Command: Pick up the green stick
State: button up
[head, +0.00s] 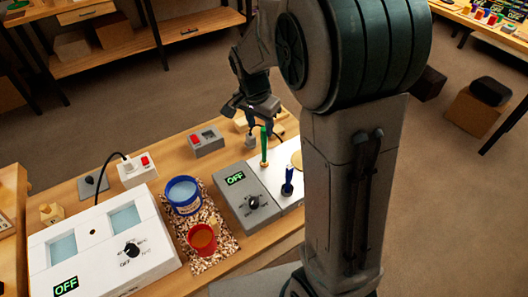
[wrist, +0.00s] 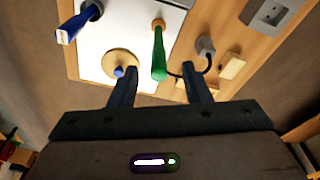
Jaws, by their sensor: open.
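The green stick (head: 264,147) stands upright on the white top of a hot plate unit in the head view. In the wrist view the green stick (wrist: 159,55) shows between and just beyond my two fingers. My gripper (wrist: 160,82) is open, with its fingers apart on either side of the stick's line and nothing clearly held. In the head view my gripper (head: 258,122) is just above and behind the stick's upper end.
A blue-handled tool (head: 287,185) stands near the stick, with a round tan disc (wrist: 119,63) close by. A grey control box (head: 247,200) reads OFF. A blue pot (head: 183,193), a red pot (head: 202,240) and a white unit (head: 100,245) stand left. A cable plug (wrist: 206,47) is at right.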

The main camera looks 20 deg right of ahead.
aim_at(264, 148)
jog(key=shift+w+d+f+p, duration=0.15)
jog(key=shift+d+f+p, duration=0.1)
jog(key=shift+f, duration=0.95)
jog(key=shift+w+d+f+p, duration=0.15)
jog(key=shift+d+f+p, duration=0.1)
jog(key=shift+f, duration=0.95)
jog(key=shift+w+d+f+p, duration=0.15)
jog(key=shift+d+f, duration=0.1)
jog(key=shift+f, duration=0.95)
grip_shut()
